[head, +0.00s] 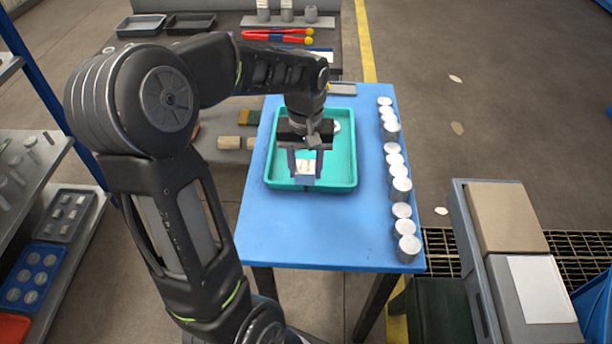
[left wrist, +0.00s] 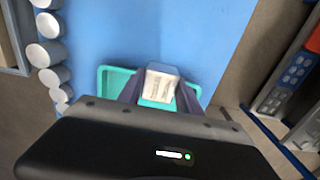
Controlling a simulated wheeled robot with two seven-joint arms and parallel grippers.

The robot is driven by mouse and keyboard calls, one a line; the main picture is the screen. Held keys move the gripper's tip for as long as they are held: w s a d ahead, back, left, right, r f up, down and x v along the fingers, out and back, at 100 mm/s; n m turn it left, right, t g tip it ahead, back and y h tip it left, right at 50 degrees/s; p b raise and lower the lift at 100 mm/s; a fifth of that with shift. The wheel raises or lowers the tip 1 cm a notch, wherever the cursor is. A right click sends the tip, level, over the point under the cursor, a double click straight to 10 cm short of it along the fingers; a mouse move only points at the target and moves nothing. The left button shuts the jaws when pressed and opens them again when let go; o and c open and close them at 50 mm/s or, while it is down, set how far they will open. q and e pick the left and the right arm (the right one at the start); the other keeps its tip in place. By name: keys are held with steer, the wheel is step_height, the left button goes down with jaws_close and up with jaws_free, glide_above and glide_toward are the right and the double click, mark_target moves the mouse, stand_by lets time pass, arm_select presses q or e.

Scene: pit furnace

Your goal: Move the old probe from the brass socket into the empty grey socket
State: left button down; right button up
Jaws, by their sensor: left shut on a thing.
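My left gripper (head: 306,172) points down over the teal tray (head: 338,176) on the blue table. It is shut on a small pale block-like thing (left wrist: 161,82), whose light face shows between the two fingers. I cannot tell if this is the old probe. I cannot tell whether it touches the tray floor. A white round thing (head: 337,127) lies in the tray behind the gripper. I cannot make out a brass socket or an empty grey socket in either view. My right gripper is not in view.
Several silver cylinders (head: 401,190) line the blue table's (head: 300,235) right edge. Tan cylinders (head: 230,142) lie left of it. Red-handled pliers (head: 278,36) and grey cylinders (head: 287,10) sit on the back bench. Boxes (head: 505,217) stand at right. The table's front is clear.

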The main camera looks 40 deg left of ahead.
mark_target(306, 179)
arm_select(q)
steer(key=shift+f, duration=1.9)
steer(key=shift+f, duration=0.2)
steer(key=c, duration=0.8)
jaws_free()
steer(key=shift+r, duration=0.2)
